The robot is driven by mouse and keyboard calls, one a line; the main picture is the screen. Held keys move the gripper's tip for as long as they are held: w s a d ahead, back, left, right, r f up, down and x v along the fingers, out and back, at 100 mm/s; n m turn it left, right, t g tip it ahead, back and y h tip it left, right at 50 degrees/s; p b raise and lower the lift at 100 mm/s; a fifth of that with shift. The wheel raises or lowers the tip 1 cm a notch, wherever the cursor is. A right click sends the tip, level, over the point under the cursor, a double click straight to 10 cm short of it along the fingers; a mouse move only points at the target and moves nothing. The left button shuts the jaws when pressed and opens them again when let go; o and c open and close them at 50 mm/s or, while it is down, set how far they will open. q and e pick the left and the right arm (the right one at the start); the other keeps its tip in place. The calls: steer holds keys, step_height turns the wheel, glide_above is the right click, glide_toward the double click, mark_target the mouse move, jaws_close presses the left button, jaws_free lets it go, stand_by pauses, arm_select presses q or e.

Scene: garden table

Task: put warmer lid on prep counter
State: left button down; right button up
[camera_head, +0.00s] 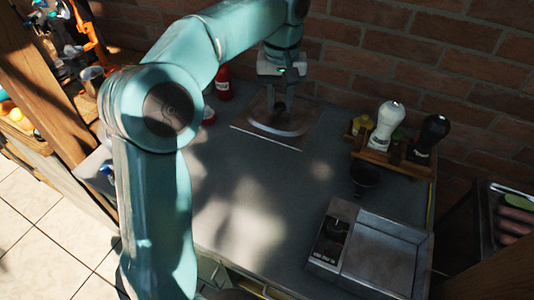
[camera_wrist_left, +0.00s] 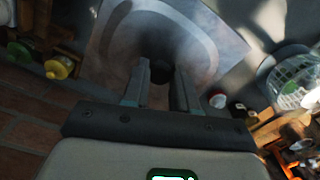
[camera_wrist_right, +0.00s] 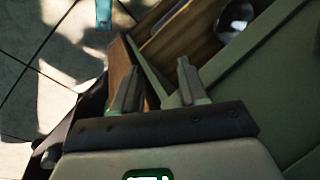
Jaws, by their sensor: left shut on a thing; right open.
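The left wrist view shows the knob (camera_wrist_left: 160,62) between the fingertips and the lid's curved rim (camera_wrist_left: 205,30) behind. I cannot tell whether the lid rests fully on the mat. My right gripper (camera_wrist_right: 157,85) is open and empty, seen only in the right wrist view, beside wooden boards.
A rack (camera_head: 378,153) with a white bottle (camera_head: 386,125) and a black bottle (camera_head: 429,138) stands back right, a dark cup (camera_head: 364,176) before it. A box appliance (camera_head: 372,248) fills the front right. A red bottle (camera_head: 223,83) stands back left. The counter's middle is clear.

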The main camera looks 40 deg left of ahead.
arm_select(q)
step_height(320, 180, down, 15)
steer(key=shift+d+r+b, duration=0.1)
steer(key=shift+d+b, duration=0.05)
steer(key=shift+b, duration=0.3)
step_height(320, 180, down, 4)
steer(key=shift+r, duration=0.1)
steer(key=c, duration=1.3)
jaws_free()
steer(key=shift+f, duration=0.2)
steer(key=o, duration=0.4)
steer(key=shift+r, duration=0.1)
